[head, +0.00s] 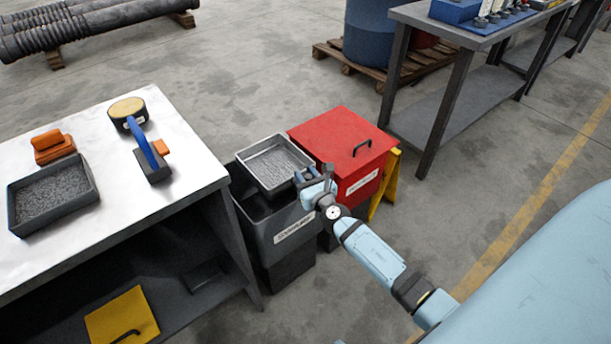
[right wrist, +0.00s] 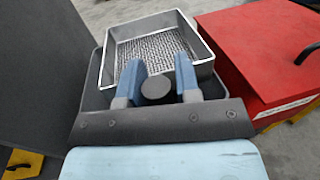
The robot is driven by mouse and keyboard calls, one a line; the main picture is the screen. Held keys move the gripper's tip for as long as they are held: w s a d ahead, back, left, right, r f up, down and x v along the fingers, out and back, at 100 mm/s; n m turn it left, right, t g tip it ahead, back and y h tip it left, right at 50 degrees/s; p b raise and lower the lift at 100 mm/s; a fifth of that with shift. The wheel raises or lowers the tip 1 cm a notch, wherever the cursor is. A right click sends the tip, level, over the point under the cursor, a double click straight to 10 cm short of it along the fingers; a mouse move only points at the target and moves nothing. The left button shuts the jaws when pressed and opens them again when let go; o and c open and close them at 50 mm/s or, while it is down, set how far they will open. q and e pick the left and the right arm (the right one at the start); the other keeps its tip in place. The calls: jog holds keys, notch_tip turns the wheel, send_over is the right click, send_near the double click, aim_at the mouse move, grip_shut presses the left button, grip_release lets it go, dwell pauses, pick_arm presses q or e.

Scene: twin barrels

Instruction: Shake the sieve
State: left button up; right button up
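The sieve (head: 272,163) is a square metal frame with a mesh bottom. It is over the open top of the dark grey bin (head: 285,238), and I cannot tell whether it rests on the rim. In the right wrist view the empty-looking mesh of the sieve (right wrist: 152,52) shows beyond my fingers. My right gripper (head: 307,178) is at the sieve's near right corner in the head view. In the right wrist view its two blue fingers (right wrist: 158,72) close on either side of a dark round handle (right wrist: 157,90) at the sieve's near side. My left gripper is out of view.
A red lidded bin (head: 342,150) stands close on the right, with a yellow stand (head: 386,180) beside it. A workbench (head: 180,125) on the left holds a dark tray of grey grains (head: 52,194), an orange block (head: 53,147) and a blue-handled tool (head: 148,150).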

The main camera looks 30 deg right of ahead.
grip_shut()
jog(key=shift+a, duration=0.4)
pick_arm(q)
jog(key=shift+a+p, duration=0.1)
jog(key=shift+p, duration=0.35)
pick_arm(e)
jog(key=a, duration=0.5)
jog(key=shift+s+a, duration=0.3)
jog(key=shift+a, duration=0.05)
jog(key=shift+o, duration=2.2)
grip_release()
jog(key=shift+a, duration=0.1)
